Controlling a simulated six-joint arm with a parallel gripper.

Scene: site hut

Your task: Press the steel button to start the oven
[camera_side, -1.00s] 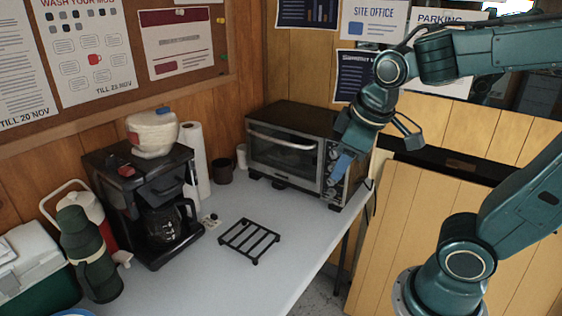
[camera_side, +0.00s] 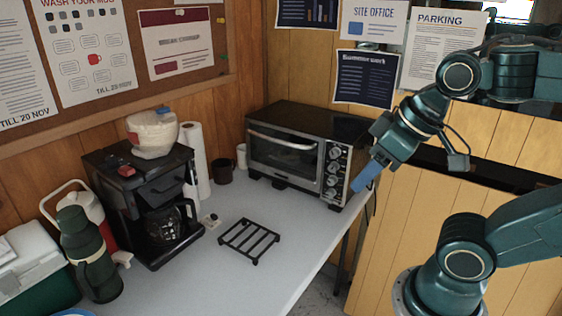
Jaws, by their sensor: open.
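The toaster oven (camera_side: 283,152) stands at the back of the table, with a black top, a steel front and its glass door shut. Its control panel (camera_side: 336,172) is on the right side of the front, with a column of round controls in plain view. The steel button is too small to tell apart from the knobs for certain; the lowest round control (camera_side: 331,193) may be it. My gripper (camera_side: 362,184) has blue fingers pointing down-left. It is open and empty, just right of the panel in the picture and apart from the controls.
A black wire rack (camera_side: 249,240) lies on the grey table (camera_side: 262,280) in front of the oven. A coffee maker (camera_side: 125,195), paper towel roll (camera_side: 196,160) and dark mug (camera_side: 222,170) stand left. A green flask (camera_side: 90,262) stands at front left.

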